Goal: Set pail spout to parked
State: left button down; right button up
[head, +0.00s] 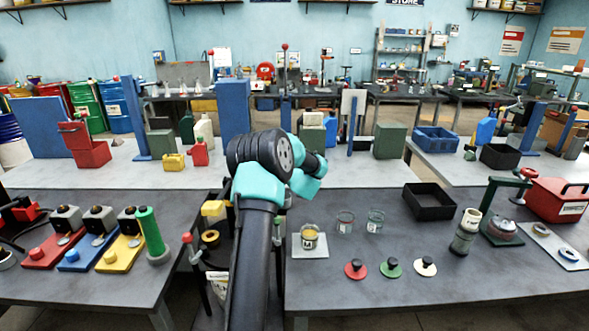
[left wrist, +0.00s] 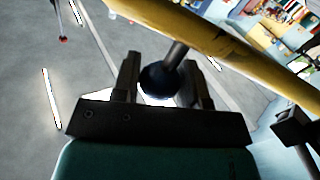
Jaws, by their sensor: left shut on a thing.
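In the left wrist view my left gripper (left wrist: 160,72) is shut on a dark round knob (left wrist: 154,84) at the end of a grey rod (left wrist: 177,52). The rod runs up toward a yellow bar or edge (left wrist: 225,42) that crosses the top of the view. I cannot tell from this whether the knob belongs to the pail spout. In the head view my arm rises through the middle and hides its own gripper and what it holds. The pail and its spout cannot be made out clearly there. My right gripper is not in view.
The right bench carries a glass jar of yellow liquid (head: 310,238), empty beakers, colored-knob discs, a black tray (head: 428,201) and a red box (head: 559,199). The left bench holds colored switch blocks and a green cylinder (head: 150,232). A yellow block (head: 213,210) sits between the benches.

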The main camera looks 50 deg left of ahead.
pick_arm(q)
jog(key=shift+a+r, duration=0.15)
jog(key=shift+a, duration=0.05)
jog(key=c, duration=0.7)
grip_release()
jog(key=shift+d, duration=0.1)
jog(key=d, duration=1.7)
jog(key=shift+d, duration=0.1)
